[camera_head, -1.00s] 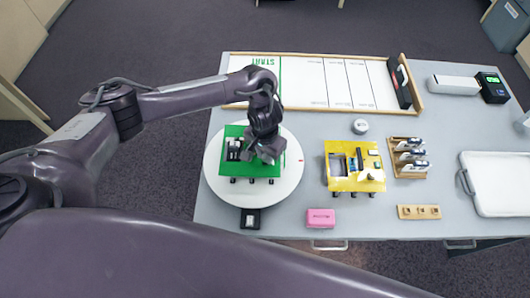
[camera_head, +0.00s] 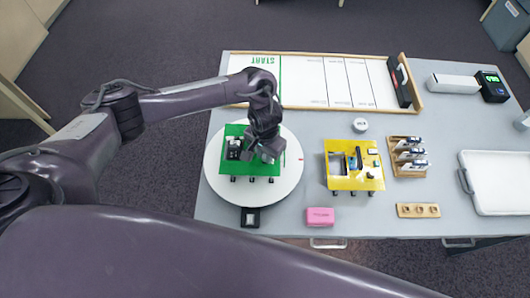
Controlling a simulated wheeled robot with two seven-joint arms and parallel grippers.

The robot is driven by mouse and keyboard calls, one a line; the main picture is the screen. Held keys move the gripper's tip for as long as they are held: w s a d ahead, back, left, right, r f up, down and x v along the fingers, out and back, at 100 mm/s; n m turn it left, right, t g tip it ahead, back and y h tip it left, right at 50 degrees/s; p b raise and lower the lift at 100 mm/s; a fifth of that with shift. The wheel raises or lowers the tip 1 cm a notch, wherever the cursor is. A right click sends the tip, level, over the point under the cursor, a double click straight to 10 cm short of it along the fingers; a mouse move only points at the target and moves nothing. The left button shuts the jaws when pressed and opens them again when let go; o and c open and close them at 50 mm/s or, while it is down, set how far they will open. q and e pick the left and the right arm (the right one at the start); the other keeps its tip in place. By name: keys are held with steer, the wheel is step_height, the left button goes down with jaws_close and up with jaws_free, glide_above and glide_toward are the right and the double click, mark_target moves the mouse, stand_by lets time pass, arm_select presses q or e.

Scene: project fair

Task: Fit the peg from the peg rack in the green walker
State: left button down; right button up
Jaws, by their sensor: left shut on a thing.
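The green walker (camera_head: 240,169) stands on a round white turntable (camera_head: 290,179) at the table's left. Black and white parts sit on its top left. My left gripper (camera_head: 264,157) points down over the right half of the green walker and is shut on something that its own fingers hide. I cannot tell whether the held thing touches the walker. The peg rack is probably the small wooden block (camera_head: 418,211) with several holes at the front right; no peg in it can be made out clearly. My right gripper is not in view.
A yellow walker (camera_head: 340,183) stands right of the turntable. A wooden rack (camera_head: 406,170) of small parts, a white tray (camera_head: 495,195), a pink block (camera_head: 320,217) and a black box (camera_head: 250,217) are nearby. A white START track (camera_head: 310,82) lies at the back.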

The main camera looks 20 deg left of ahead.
arm_select(q)
steer(key=shift+f+p, duration=0.1)
steer(key=shift+p, duration=0.25)
stand_by(0.3)
steer(key=c, duration=1.2)
jaws_free()
steer(key=shift+r+p, duration=2.55)
steer(key=shift+p, duration=0.45)
steer(key=shift+r, duration=1.25)
